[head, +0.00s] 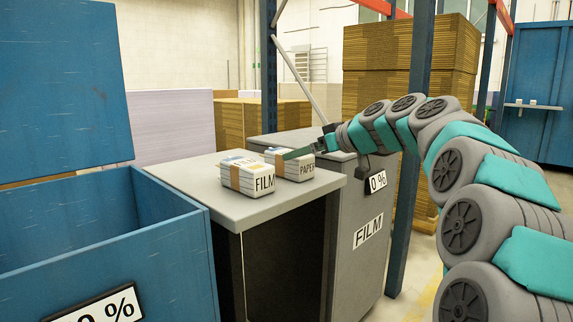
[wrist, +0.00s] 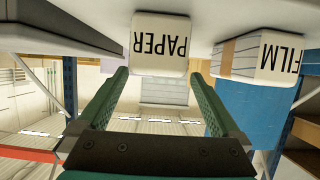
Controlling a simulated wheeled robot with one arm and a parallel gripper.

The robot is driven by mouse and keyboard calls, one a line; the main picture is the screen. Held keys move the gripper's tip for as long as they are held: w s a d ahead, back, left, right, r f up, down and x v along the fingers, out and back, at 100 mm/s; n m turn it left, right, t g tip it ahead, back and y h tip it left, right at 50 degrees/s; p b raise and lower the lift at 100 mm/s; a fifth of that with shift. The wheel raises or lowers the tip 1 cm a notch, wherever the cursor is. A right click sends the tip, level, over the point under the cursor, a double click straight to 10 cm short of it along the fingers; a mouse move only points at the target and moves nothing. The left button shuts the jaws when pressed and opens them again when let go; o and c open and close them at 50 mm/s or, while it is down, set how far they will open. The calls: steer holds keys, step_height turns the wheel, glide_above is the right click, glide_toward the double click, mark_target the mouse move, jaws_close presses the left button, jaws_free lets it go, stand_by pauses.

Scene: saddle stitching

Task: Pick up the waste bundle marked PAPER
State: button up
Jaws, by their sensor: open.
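The PAPER bundle (head: 300,172) is a small white block with a brown band, on the grey table top beside the FILM bundle (head: 247,178). My gripper (head: 291,154) reaches in from the right, its green fingers at the upper part of the PAPER bundle. In the upside-down wrist view, the PAPER bundle (wrist: 160,32) lies just beyond and between the two spread fingertips of my gripper (wrist: 160,74). The gripper is open and holds nothing. I cannot tell whether a finger touches the bundle. The FILM bundle (wrist: 262,56) shows to the right there.
The grey table (head: 190,186) stands between an open blue bin (head: 140,240) at left and a grey container labelled FILM (head: 365,260) at right. A blue rack post (head: 408,190) stands close to my arm. Stacked cardboard (head: 400,70) is behind.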

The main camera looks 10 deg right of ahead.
steer(key=shift+r+x, duration=0.1)
steer(key=shift+x, duration=1.4)
steer(key=shift+r+x, duration=0.15)
steer(key=shift+x, duration=1.35)
steer(key=shift+w+d, duration=0.15)
steer(key=shift+w, duration=0.05)
steer(key=c, duration=1.3)
